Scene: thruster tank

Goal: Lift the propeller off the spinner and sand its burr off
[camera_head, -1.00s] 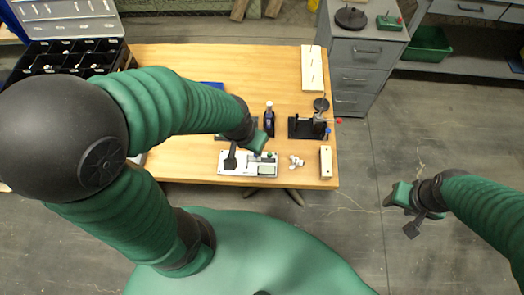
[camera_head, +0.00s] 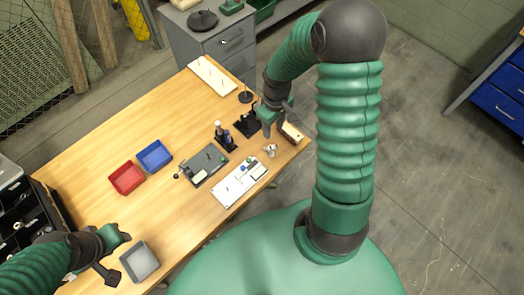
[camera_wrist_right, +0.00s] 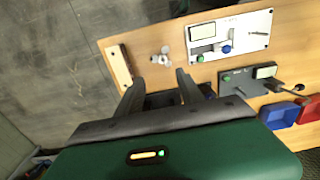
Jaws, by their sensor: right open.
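A small white lobed piece, seemingly the propeller (camera_head: 270,150), lies near the table's right front edge; it also shows in the right wrist view (camera_wrist_right: 161,56). Whether a spinner is under it I cannot tell. A beige block (camera_head: 291,133) lies just right of it, partly behind my right gripper (camera_head: 271,122). That gripper is open and empty, above the table beside a black stand (camera_head: 246,124). In the right wrist view its two fingers (camera_wrist_right: 158,86) are apart, with the propeller beyond them. My left gripper (camera_head: 119,257) is open and empty at the table's left front. No burr can be made out.
A white board (camera_head: 226,194) and a grey board (camera_head: 205,165) lie left of the propeller. Red (camera_head: 127,178) and blue (camera_head: 154,156) bins stand mid-table; a grey tray (camera_head: 139,262) is beside my left gripper. A long pale board with pegs (camera_head: 212,76) lies at the back.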

